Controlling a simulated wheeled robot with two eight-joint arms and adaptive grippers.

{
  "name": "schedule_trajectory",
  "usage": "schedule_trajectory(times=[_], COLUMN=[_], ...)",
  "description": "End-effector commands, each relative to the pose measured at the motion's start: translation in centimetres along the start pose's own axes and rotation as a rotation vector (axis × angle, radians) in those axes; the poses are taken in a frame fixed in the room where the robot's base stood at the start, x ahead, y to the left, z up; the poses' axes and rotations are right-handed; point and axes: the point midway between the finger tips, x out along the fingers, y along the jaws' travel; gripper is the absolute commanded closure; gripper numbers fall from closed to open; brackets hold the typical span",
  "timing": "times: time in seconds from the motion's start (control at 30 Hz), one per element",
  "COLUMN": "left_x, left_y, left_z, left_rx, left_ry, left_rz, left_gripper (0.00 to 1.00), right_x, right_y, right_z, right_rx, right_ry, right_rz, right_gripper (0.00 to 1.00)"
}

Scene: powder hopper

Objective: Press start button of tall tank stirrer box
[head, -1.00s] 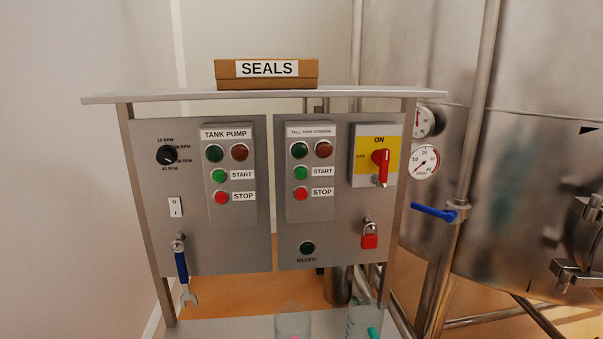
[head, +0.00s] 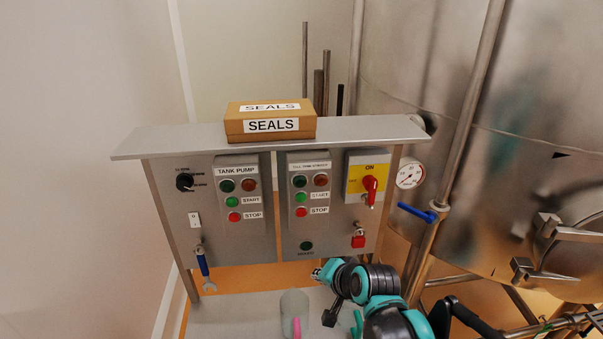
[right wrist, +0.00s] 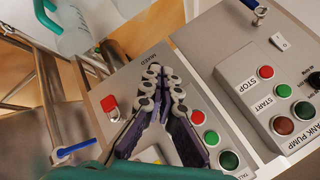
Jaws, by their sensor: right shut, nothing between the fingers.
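The tall tank stirrer box (head: 309,224) is a grey box on the right half of the control panel. Its green start button (head: 302,197) sits above a red stop button (head: 302,212), below a dark green and a brown-red lamp. My right gripper (head: 317,274) is shut and empty, below the box near the panel's lower edge. In the right wrist view the shut fingers (right wrist: 161,78) lie across the panel and hide part of the stirrer box. There the green start button (right wrist: 211,138) shows just beside the fingers. My left gripper is not in view.
The tank pump box (head: 237,227) with similar buttons is left of the stirrer box. A yellow switch with a red handle (head: 370,187) and a red padlock (head: 359,241) are to the right. A SEALS carton (head: 270,125) lies on the top shelf (head: 180,138).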

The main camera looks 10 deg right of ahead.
Motion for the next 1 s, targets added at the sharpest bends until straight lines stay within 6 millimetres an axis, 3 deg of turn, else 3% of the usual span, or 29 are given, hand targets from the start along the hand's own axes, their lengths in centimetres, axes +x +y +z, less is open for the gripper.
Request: schedule_trajectory(times=[0.03, 0.1, 0.4, 1.0], left_x=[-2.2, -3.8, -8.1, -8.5], left_y=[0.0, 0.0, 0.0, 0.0], left_z=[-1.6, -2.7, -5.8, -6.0], left_rx=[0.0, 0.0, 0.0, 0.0], left_ry=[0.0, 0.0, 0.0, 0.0], left_rz=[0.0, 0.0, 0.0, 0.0], left_gripper=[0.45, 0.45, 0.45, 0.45], right_x=[-1.4, -1.9, -3.2, -3.0], right_y=[-2.1, -4.0, -9.1, -9.8], right_z=[-1.4, -2.6, -5.9, -6.5], right_rx=[0.036, 0.094, 0.273, 0.312], right_ry=[-0.001, -0.003, -0.015, -0.018], right_rz=[-0.011, -0.029, -0.081, -0.092], right_gripper=[1.0, 1.0, 1.0, 1.0])
